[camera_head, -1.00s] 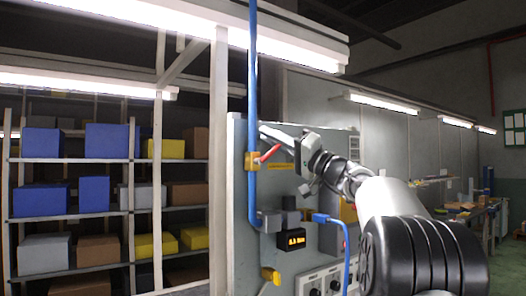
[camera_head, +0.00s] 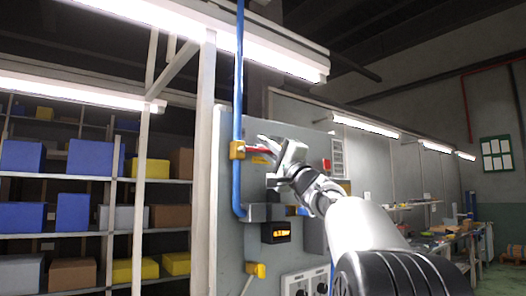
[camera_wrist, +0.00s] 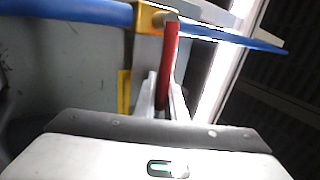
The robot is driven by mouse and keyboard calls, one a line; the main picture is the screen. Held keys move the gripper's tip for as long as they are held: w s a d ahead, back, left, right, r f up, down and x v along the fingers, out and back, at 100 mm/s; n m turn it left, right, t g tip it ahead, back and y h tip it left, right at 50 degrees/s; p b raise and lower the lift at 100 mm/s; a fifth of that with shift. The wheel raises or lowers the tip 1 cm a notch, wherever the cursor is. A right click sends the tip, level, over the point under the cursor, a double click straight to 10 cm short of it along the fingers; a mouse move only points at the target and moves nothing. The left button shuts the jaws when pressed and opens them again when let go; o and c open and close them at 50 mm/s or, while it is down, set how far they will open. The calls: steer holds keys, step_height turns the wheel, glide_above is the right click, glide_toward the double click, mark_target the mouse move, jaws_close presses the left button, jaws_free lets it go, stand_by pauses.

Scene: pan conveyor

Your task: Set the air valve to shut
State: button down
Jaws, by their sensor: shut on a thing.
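The air valve has a yellow body (camera_head: 237,149) on a vertical blue pipe (camera_head: 239,80) at the left of the grey panel. Its red lever (camera_head: 262,147) points right, nearly horizontal, roughly square to the pipe. In the wrist view the yellow body (camera_wrist: 150,18) sits on the blue pipe (camera_wrist: 70,14), with the red lever (camera_wrist: 168,60) running from it down between my fingers. My gripper (camera_wrist: 164,98) is shut on the red lever. In the head view my gripper (camera_head: 270,145) covers the lever's outer part.
A small display with orange digits (camera_head: 275,232), too small to read surely, is on the panel (camera_head: 228,220) below the valve. A yellow fitting (camera_head: 256,269) and knobs are lower down. Shelves with boxes (camera_head: 92,157) stand left.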

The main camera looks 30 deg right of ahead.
stand_by(0.4)
steer(key=c, duration=2.1)
jaws_free()
steer(key=shift+f, duration=0.1)
steer(key=b+v, duration=0.3)
steer(key=v, duration=1.4)
steer(key=shift+s+b, duration=0.25)
steer(key=shift+b, duration=0.1)
steer(key=shift+w+f, duration=0.1)
